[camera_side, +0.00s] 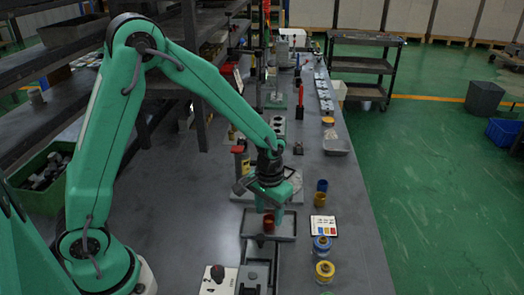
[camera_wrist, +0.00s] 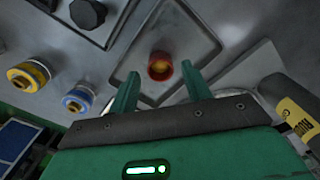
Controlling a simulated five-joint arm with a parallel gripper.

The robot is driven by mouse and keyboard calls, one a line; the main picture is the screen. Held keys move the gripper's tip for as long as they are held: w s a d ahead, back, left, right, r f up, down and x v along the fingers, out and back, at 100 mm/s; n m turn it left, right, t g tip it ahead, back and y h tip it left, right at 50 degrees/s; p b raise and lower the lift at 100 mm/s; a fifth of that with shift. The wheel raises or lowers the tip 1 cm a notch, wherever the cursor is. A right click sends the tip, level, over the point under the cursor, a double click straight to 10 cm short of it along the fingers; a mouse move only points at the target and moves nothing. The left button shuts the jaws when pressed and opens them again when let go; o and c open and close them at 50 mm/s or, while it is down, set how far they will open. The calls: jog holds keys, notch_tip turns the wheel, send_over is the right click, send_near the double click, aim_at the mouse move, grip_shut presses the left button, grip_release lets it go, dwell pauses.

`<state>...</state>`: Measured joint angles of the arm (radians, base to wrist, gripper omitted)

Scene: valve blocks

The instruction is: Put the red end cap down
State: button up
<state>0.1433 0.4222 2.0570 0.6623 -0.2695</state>
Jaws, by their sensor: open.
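The red end cap (camera_wrist: 160,66) stands in the grey tray (camera_wrist: 206,45), ahead of my gripper's fingertips in the wrist view. Its open top shows a yellowish inside. In the side view the cap (camera_side: 268,223) is a small red shape in the tray (camera_side: 286,239), just below my gripper (camera_side: 268,210). In the wrist view my gripper (camera_wrist: 163,80) is open, with its two green fingers apart on either side behind the cap. I see no finger closed on it.
A yellow-ringed part (camera_side: 325,271) and a blue-ringed part (camera_side: 322,247) stand right of the tray. A colour card (camera_side: 324,226) lies behind them. A bottle with a yellow label (camera_wrist: 294,108) is close to my gripper's right. Bare bench lies along the right edge.

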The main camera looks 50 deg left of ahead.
notch_tip(320, 180, up, 10)
jog(key=shift+r, duration=0.2)
dwell(0.8)
jog(key=s+a+r+t, duration=0.2)
jog(key=s+r, duration=0.3)
jog(key=s, duration=0.3)
jog(key=s+a+r+m+t, duration=0.1)
jog(key=s+a+r+t, duration=0.2)
jog(key=s, duration=0.6)
jog(key=shift+a+r+t, duration=0.3)
jog(key=shift+a+r, duration=0.05)
jog(key=shift+r, duration=1.05)
